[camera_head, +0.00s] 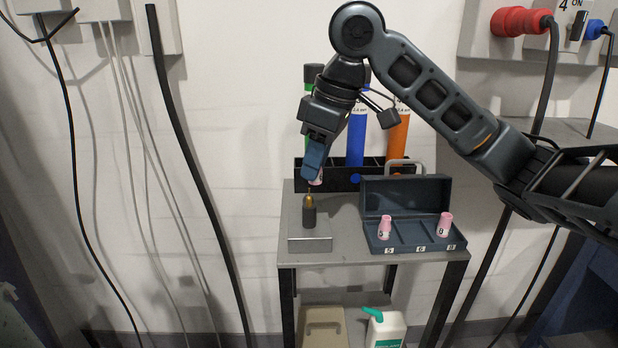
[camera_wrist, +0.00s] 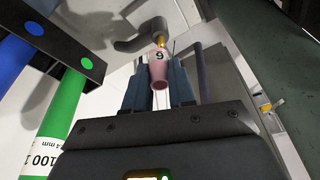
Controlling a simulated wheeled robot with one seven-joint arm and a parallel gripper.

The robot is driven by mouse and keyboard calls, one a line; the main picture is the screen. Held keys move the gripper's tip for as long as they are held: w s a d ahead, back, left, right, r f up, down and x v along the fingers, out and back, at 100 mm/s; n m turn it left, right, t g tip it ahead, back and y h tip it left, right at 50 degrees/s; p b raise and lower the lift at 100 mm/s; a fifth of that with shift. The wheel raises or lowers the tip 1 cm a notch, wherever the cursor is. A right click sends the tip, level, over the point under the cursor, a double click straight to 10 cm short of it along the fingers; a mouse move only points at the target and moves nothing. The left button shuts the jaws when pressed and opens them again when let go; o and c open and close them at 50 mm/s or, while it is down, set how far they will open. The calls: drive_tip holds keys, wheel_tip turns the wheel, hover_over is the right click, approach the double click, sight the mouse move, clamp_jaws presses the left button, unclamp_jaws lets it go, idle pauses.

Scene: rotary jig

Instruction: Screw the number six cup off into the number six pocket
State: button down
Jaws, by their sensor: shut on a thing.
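My gripper (camera_head: 313,165) is shut on a pink cup (camera_head: 317,180) above the stand on the table. In the wrist view the cup (camera_wrist: 159,70) sits between the two fingers (camera_wrist: 158,85) and bears a figure that looks like a six. The dark torch (camera_head: 309,217) stands upright on a grey block with its brass tip (camera_head: 309,200) bare below the cup. The cup looks just off the tip, but I cannot tell if they touch. The open blue case (camera_head: 375,247) has three pockets labelled 5, 6 and 8. The middle number six pocket (camera_head: 416,233) is empty.
A pink cup (camera_head: 385,228) stands in the 5 pocket and another (camera_head: 444,225) in the 8 pocket. The case's raised lid (camera_head: 405,196) is behind them. A black rack (camera_head: 340,176) with green, blue and orange tubes stands at the back.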

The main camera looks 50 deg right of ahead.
drive_tip(key=s+d+r+n+g+y+p, duration=0.1)
drive_tip(key=s+d+r+n+y+p, duration=0.1)
drive_tip(key=s+d+r+n, duration=0.4)
drive_tip(key=shift+s+d+n+g, duration=0.15)
drive_tip(key=shift+s+n+g, duration=0.25)
drive_tip(key=shift+s+n, duration=1.5)
drive_tip(key=shift+w+r+n+p, duration=0.2)
drive_tip(key=shift+w+n+p, duration=0.1)
drive_tip(key=shift+w+n, duration=0.35)
drive_tip(key=shift+r+p, duration=2.3)
drive_tip(key=shift+r, duration=0.1)
